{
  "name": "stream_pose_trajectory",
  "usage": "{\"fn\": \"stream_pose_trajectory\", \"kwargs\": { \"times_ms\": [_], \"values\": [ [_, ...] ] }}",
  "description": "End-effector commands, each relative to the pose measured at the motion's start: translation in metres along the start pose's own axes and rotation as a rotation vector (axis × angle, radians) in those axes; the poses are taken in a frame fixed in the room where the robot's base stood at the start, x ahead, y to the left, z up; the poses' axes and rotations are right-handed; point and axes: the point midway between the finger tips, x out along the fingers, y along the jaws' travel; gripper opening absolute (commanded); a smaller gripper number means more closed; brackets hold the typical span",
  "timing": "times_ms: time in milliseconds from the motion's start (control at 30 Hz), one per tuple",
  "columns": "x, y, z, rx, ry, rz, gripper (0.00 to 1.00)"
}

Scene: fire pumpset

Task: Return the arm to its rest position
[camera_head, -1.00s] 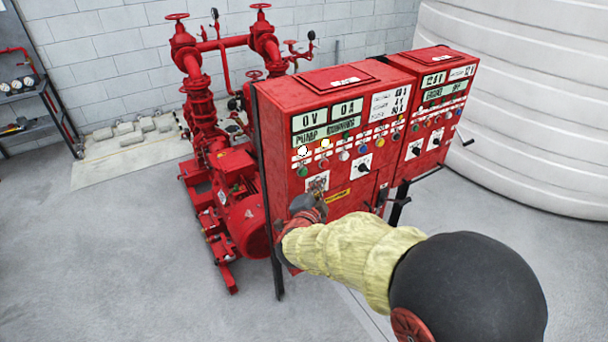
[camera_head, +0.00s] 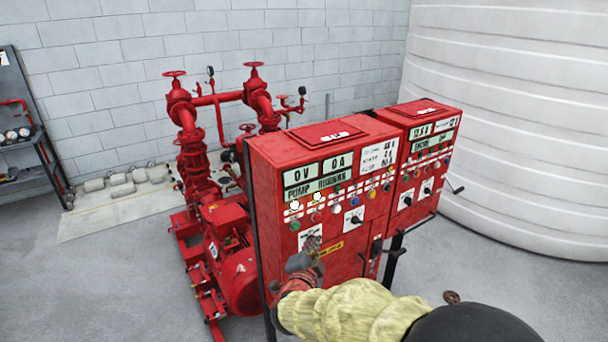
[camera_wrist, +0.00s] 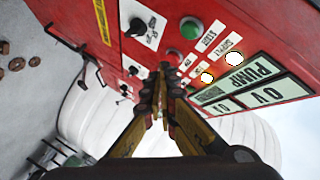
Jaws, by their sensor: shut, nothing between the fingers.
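My gripper (camera_wrist: 165,80) is shut with nothing in it, in front of the red pump control panel. In the head view my gripper (camera_head: 312,246) is at the panel's lower left, below the row of buttons, beside a yellow label. My arm, in a pale yellow sleeve, reaches in from the lower right. The near control panel (camera_head: 270,150) has displays reading "0 V" and "0 A". In the wrist view the panel (camera_wrist: 235,20) appears turned over, with a green button (camera_wrist: 190,27) and a black selector switch (camera_wrist: 137,27) near the fingertips. Whether the fingers touch the panel I cannot tell.
A second red panel (camera_head: 440,120) stands to the right, with a crank handle on its side. Red pump piping (camera_head: 190,130) stands behind on the left. A large white tank (camera_head: 520,120) fills the right back. Grey floor (camera_head: 110,280) is clear at left.

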Motion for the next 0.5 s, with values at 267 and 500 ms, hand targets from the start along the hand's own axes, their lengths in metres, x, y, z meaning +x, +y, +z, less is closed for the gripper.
{"fn": "stream_pose_trajectory", "kwargs": {
  "times_ms": [267,500],
  "values": [
    [-0.03,0.042,0.095,-0.238,-0.393,0.076,0.0],
    [-0.127,0.066,0.12,-0.568,-0.84,0.077,0.0]
  ]
}}
